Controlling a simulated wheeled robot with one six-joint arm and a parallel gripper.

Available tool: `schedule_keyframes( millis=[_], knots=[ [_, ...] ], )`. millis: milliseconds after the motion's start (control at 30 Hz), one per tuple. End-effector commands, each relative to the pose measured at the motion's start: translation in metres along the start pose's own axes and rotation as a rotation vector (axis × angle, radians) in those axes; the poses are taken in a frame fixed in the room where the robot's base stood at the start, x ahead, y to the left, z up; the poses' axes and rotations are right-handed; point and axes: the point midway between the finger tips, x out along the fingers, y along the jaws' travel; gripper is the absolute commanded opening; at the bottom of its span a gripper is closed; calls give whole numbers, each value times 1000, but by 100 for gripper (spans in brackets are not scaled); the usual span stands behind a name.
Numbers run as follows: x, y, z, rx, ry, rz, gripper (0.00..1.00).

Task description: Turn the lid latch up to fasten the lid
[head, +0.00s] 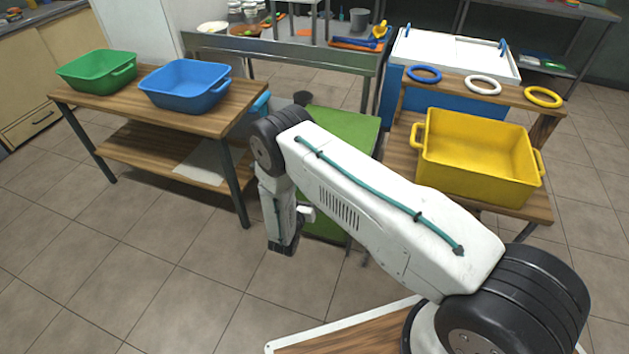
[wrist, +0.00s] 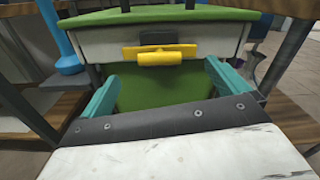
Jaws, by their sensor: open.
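The lid latch (wrist: 160,54) is a yellow bar lying level across the pale front panel (wrist: 105,44) in the wrist view. A dark grey block (wrist: 158,38) sits just above it. The green lid (wrist: 225,13) lies flat over the panel and looks closed. In the head view its green top (head: 345,128) shows beyond my arm; the latch is hidden there. My gripper (wrist: 162,74) is open and empty, its teal fingers spread to either side below the latch, apart from it. In the head view my gripper hangs low in front of the green unit.
A wooden table with a green tub (head: 97,72) and a blue tub (head: 185,86) stands left. A yellow crate (head: 478,158) stands on the right bench, with rings behind it. A blue upright part (wrist: 62,45) and table legs flank the panel. Floor in front is clear.

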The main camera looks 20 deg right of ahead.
Motion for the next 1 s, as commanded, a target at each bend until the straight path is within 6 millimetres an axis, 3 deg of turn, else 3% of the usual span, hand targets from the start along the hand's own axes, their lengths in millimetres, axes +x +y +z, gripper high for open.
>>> schedule_keyframes(
  millis=[133, 500, 900, 933, 1000],
  knots=[
    [9, 1, -6, -8, -2, 12, 99],
    [65, 1, -5, -6, -1, 10, 99],
    [76, 2, -5, -7, -1, 11, 99],
    [76, 2, -5, -7, -1, 11, 96],
    [76, 2, -5, -7, -1, 11, 77]
  ],
)
